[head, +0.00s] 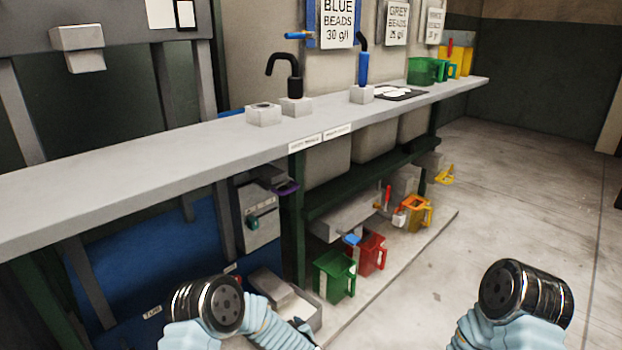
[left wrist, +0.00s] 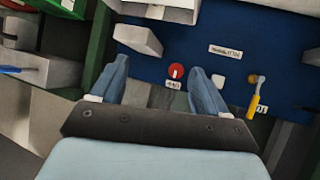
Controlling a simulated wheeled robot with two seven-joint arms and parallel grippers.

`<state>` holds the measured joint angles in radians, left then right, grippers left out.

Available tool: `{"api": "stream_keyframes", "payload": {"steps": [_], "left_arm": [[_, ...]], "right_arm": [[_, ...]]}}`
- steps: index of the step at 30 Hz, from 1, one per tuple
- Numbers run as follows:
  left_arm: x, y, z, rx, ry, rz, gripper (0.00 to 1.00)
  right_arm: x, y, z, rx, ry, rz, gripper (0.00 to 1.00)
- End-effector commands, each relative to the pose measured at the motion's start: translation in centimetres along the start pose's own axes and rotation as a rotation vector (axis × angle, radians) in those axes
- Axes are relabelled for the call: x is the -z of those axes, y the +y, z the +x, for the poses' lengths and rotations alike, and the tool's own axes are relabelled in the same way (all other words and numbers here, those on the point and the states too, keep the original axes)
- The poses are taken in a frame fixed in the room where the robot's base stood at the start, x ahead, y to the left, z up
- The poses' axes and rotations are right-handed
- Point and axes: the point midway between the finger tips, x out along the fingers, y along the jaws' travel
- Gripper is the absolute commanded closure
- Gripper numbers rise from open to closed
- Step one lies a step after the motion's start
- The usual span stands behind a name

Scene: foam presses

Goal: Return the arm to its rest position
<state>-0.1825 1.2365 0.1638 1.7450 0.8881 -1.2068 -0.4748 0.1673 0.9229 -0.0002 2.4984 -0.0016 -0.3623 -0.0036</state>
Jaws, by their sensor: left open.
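My left gripper (left wrist: 160,84) is open in the left wrist view, its two blue-grey fingers apart with nothing between them. Beyond the fingers is a dark blue panel (left wrist: 200,38) with a red round knob (left wrist: 176,71) and a yellow-handled lever (left wrist: 256,103).
A long grey counter (head: 130,150) crosses the head view. Green (head: 334,277), red (head: 371,253) and orange (head: 416,213) jugs stand below it. A grey box (head: 258,218) with a teal knob hangs under the counter. The concrete floor (head: 500,200) at the right is clear.

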Motion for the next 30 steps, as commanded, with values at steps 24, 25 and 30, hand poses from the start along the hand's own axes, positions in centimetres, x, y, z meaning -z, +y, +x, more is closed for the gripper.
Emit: {"api": "stream_keyframes", "payload": {"steps": [24, 25, 30], "left_arm": [[-14.5, -18.5, -21.0, -0.402, -1.067, 0.148, 0.25], [-14.5, -18.5, -21.0, -0.402, -1.067, 0.148, 0.25], [-14.5, -18.5, -21.0, -0.402, -1.067, 0.148, 0.25]], "right_arm": [[-0.5, -2.0, -2.8, 0.013, -0.015, -0.013, 1.0], [-0.5, -2.0, -2.8, 0.013, -0.015, -0.013, 1.0], [-0.5, -2.0, -2.8, 0.013, -0.015, -0.013, 1.0]]}}
